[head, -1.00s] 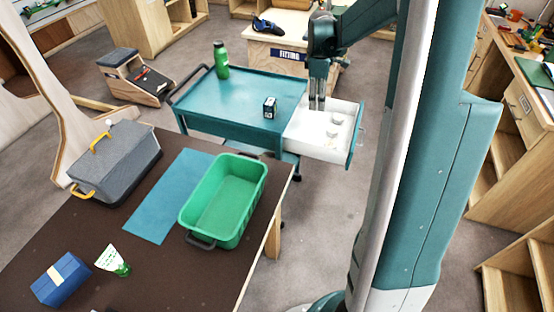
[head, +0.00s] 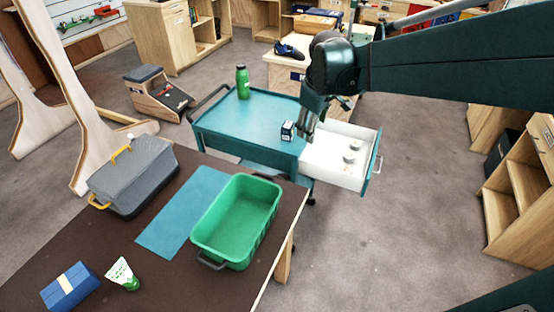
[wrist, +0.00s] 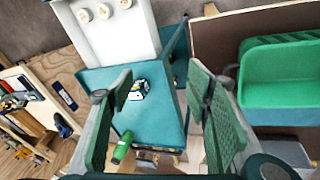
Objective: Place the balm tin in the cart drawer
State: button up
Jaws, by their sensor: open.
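The cart drawer (head: 328,165) is pulled out from the right end of the teal cart, with a white interior. I cannot tell which is the balm tin, as labels are too small to read. My gripper (head: 307,126) is above the cart's right edge, beside the drawer. It is open and empty in the wrist view (wrist: 162,88), its fingers wide apart and touching nothing.
A small dark-and-white box (head: 287,130) stands on the cart top (head: 250,120), close to my gripper. A green bottle (head: 242,82) stands at the far side. A green bin (head: 235,222) and grey case (head: 134,176) are on the dark table. Floor right of the drawer is clear.

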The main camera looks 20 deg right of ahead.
jog(key=s+a+m+t+y, duration=0.1)
jog(key=s+a+m+t, duration=0.2)
jog(key=s+a, duration=1.3)
jog(key=shift+s+f+m+t, duration=0.4)
jog(key=shift+s+m, duration=1.1)
jog(key=shift+s, duration=0.4)
jog(key=shift+o, duration=0.4)
